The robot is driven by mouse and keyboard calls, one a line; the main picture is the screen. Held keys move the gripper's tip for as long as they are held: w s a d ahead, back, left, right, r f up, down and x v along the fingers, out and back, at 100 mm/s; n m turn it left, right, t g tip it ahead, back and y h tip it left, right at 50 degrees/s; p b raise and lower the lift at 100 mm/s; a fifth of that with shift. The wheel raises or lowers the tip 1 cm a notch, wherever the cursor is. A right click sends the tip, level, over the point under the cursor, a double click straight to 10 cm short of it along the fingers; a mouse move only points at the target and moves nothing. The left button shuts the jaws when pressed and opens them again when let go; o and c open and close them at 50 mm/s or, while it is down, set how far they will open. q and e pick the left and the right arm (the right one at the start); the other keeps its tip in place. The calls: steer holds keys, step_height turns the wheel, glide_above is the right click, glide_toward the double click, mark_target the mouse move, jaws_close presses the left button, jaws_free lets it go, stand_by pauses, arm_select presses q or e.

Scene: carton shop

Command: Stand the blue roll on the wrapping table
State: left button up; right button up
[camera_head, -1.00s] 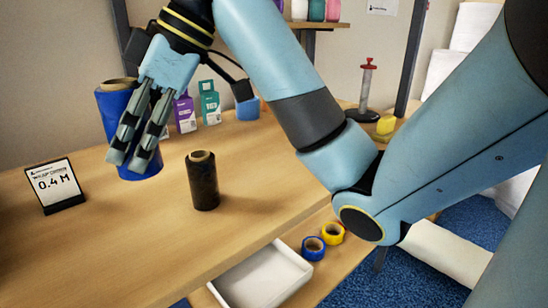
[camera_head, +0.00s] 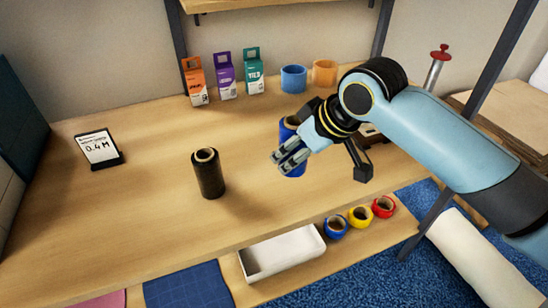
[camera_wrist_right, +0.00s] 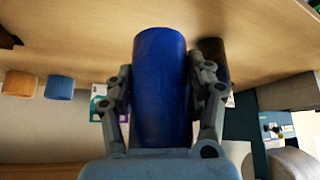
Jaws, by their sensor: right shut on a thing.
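The blue roll (camera_head: 293,170) is in my right gripper (camera_head: 290,156), over the right part of the wrapping table (camera_head: 130,215). The fingers hide its middle in the head view. In the right wrist view the blue roll (camera_wrist_right: 160,95) sits between the two fingers of the right gripper (camera_wrist_right: 161,78), one on each side. The roll looks about upright. I cannot tell whether its lower end touches the table. My left gripper is not in view.
A black roll (camera_head: 208,174) stands left of the gripper. Orange, purple and teal boxes (camera_head: 225,76) and blue and orange tape rolls (camera_head: 293,79) line the back. A sign (camera_head: 99,148) stands left. A white tray (camera_head: 282,252) and small tape rolls (camera_head: 360,217) lie below the front edge.

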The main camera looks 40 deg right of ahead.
steer(key=w+f, duration=0.1)
steer(key=w, duration=0.1)
steer(key=w+f, duration=0.2)
steer(key=w, duration=0.1)
steer(key=w+d+f, duration=0.1)
steer(key=w+f, duration=0.1)
steer(key=w, duration=0.1)
steer(key=shift+w, duration=0.15)
steer(key=shift+w+f, duration=0.1)
steer(key=shift+f, duration=1.95)
steer(key=o, duration=1.4)
steer(key=shift+f, duration=0.1)
steer(key=shift+c, duration=0.2)
